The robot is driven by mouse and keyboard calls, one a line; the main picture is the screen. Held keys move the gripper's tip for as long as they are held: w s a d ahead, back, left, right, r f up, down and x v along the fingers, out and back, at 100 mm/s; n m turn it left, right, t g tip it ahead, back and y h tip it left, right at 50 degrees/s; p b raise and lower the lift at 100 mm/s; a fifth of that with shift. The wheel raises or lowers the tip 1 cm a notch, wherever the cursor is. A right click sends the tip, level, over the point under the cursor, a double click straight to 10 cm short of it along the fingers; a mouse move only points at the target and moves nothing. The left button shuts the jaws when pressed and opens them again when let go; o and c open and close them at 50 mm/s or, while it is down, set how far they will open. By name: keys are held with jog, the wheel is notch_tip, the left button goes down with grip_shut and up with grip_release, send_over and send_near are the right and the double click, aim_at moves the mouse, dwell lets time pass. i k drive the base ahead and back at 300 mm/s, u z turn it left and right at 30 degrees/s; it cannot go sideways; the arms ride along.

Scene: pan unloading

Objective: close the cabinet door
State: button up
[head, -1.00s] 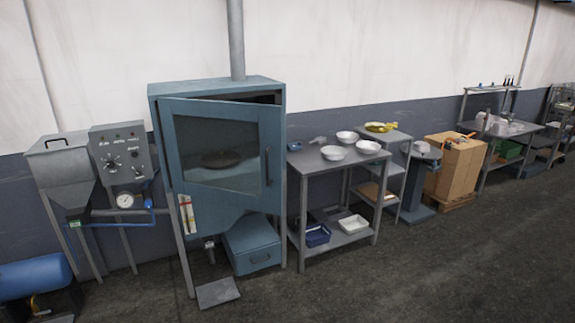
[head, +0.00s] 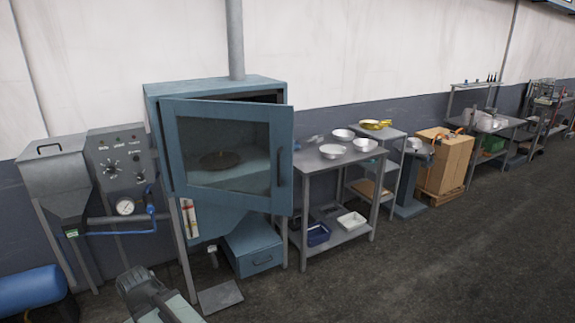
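The blue cabinet (head: 215,86) stands against the wall, left of centre in the head view. Its framed glass door (head: 182,190) is hinged at the left and stands ajar. Its right edge is swung out from the cabinet front, leaving a dark gap at the top. The dark vertical handle (head: 281,167) is on the door's right side. Part of what seems to be my arm shows at the bottom left, below and apart from the door. No gripper fingers show.
A grey control box (head: 125,160) and hopper (head: 60,175) stand left of the cabinet. A blue tank (head: 30,285) lies at the lower left. A table with bowls (head: 312,162) stands close on the right. The floor (head: 400,270) at the front right is clear.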

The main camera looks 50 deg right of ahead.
aim_at(280, 117)
jog(key=z, duration=0.1)
jog(key=i, duration=1)
jog(key=u, duration=0.05)
